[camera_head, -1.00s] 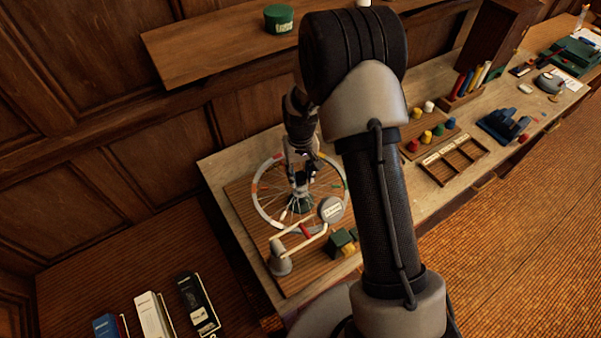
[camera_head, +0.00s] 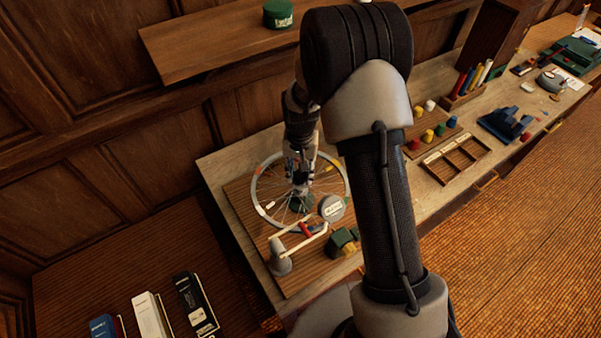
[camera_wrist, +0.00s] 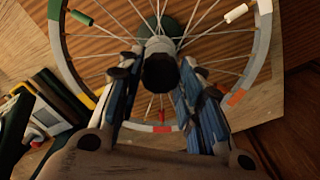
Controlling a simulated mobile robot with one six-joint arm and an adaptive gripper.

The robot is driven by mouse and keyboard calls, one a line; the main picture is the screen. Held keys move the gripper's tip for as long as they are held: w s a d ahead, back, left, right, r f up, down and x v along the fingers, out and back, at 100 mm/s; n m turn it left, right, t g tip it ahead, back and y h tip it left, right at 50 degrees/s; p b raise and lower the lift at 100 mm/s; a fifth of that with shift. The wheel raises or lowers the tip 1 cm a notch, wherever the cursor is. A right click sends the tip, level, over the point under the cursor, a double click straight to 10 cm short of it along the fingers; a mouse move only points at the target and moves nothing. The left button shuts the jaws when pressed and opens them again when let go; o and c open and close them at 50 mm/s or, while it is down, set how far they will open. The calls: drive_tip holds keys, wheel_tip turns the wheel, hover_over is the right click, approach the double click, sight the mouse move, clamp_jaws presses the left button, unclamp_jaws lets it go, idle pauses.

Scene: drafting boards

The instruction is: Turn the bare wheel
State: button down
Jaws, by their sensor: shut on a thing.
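The bare wheel (camera_head: 257,203) lies flat above a wooden board, with a pale rim, thin spokes and coloured marks. It fills the upper part of the wrist view (camera_wrist: 268,40). My gripper (camera_head: 301,187) reaches down at the wheel's middle. In the wrist view my gripper (camera_wrist: 160,90) has its fingers on both sides of a dark round hub piece (camera_wrist: 160,72) and is shut on it. The fingertip contact is partly hidden. A green round base (camera_head: 301,203) shows under the hub.
A grey post with a pale arm (camera_head: 280,260) and a round labelled disc (camera_head: 331,208) stand at the wheel's near side. Green blocks (camera_head: 343,240) lie close by. Coloured pegs (camera_head: 428,136) and a compartment tray (camera_head: 455,158) are further right.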

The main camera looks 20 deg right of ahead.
drive_tip(key=m+b, duration=0.1)
drive_tip(key=m, duration=0.5)
drive_tip(key=shift+m, duration=0.3)
idle(0.5)
drive_tip(key=c, duration=1.1)
unclamp_jaws()
wheel_tip(320, 180, up, 12)
drive_tip(key=shift+r, duration=0.1)
